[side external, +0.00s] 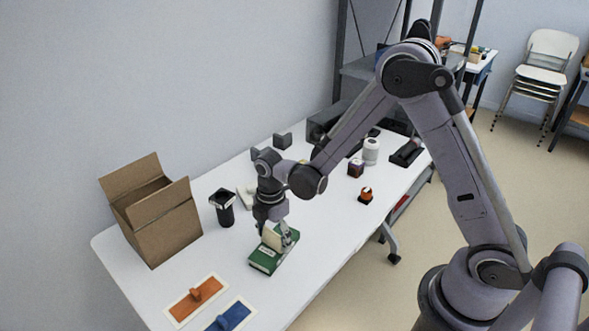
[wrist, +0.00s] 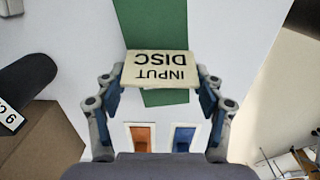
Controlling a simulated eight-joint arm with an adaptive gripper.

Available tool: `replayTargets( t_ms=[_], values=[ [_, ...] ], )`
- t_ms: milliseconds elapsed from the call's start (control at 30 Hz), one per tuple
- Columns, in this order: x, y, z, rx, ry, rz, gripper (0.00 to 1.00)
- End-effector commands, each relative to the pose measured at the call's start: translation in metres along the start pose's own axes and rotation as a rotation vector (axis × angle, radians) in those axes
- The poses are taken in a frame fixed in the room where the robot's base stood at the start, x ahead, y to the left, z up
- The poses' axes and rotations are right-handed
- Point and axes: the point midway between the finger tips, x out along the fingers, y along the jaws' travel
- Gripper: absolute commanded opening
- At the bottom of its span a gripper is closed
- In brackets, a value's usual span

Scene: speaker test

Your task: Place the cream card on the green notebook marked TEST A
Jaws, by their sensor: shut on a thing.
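My gripper (side external: 281,238) is low over the green notebook (side external: 262,263) on the white table. It is shut on the cream card (side external: 271,238). In the wrist view the cream card (wrist: 158,68) reads "INPUT DISC" upside down and spans between the two fingers of my gripper (wrist: 160,80). The green notebook (wrist: 165,22) shows above and below the card there. I cannot tell whether the card touches the notebook. The marking on the notebook is not readable.
An open cardboard box (side external: 165,232) and a black cup (side external: 223,208) stand to the left. A small orange-and-black object (side external: 365,195) and a white roll (side external: 371,151) are farther right.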

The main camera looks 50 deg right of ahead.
Motion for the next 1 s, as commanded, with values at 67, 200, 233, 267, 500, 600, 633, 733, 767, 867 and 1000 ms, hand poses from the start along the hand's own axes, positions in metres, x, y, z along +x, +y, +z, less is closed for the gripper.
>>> replayTargets(
  t_ms=[67, 200, 233, 267, 500, 600, 633, 733, 767, 867, 1000],
  values=[
    [0.002, 0.0, 0.0, 0.0, 0.0, 0.0, 0.52],
    [0.002, 0.0, 0.0, 0.0, 0.0, 0.0, 0.92],
    [0.002, 0.0, 0.0, 0.0, 0.0, 0.0, 0.92],
    [0.002, 0.0, 0.0, 0.0, 0.0, 0.0, 0.92],
    [0.002, 0.0, 0.0, 0.0, 0.0, 0.0, 0.92],
    [-0.001, 0.0, 0.0, 0.0, 0.0, 0.0, 0.92],
    [-0.002, 0.0, 0.0, 0.0, 0.0, 0.0, 0.92],
    [-0.012, 0.0, 0.0, 0.0, 0.0, 0.0, 0.92],
    [-0.016, 0.0, 0.0, 0.0, 0.0, 0.0, 0.92],
    [-0.033, -0.001, 0.0, 0.0, 0.0, 0.0, 0.92],
    [-0.06, -0.001, 0.0, 0.0, 0.0, 0.0, 0.92]
  ],
)
